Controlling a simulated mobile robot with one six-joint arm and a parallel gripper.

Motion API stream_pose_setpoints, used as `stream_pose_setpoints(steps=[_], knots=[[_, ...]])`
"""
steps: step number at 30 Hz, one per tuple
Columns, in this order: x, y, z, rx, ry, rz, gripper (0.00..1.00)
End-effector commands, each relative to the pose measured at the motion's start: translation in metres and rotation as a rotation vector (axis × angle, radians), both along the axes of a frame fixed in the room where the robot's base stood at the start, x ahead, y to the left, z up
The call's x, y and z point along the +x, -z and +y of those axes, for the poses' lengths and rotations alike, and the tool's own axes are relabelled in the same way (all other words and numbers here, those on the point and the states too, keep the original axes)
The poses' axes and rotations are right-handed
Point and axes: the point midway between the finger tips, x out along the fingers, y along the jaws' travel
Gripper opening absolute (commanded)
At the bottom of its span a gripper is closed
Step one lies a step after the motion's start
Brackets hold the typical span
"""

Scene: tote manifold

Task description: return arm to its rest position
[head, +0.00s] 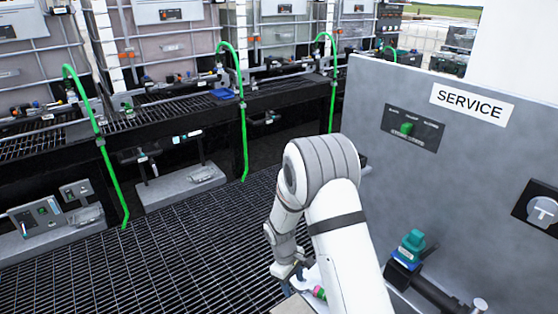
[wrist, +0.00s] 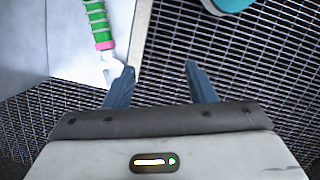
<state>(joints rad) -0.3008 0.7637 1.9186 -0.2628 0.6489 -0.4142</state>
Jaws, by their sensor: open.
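My gripper (wrist: 158,85) shows in the wrist view with its two blue-grey fingers apart and nothing between them. It points down over metal grating. In the head view my white arm reaches forward and bends down at the bottom middle, and the gripper end is mostly hidden behind the arm. A wrench-like tool (wrist: 102,40) with a green and pink handle lies on a pale surface just left of the left finger. It appears apart from the finger. A pink and green piece of it shows beside my arm in the head view (head: 319,292).
A grey SERVICE panel (head: 450,130) stands close on the right, with a teal-capped valve (head: 411,245) at its lower part. Green hoses (head: 240,110) hang from the dark rack at the back left. The grating floor (head: 170,260) left of my arm is clear.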

Motion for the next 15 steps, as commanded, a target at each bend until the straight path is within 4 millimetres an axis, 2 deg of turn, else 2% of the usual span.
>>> stream_pose_setpoints(steps=[8,11,15], knots=[[-0.005,-0.054,-0.017,0.018,0.114,-0.058,0.50],[-0.010,-0.081,-0.026,0.028,0.173,-0.088,0.50],[-0.027,-0.127,-0.044,0.050,0.287,-0.142,0.50]])
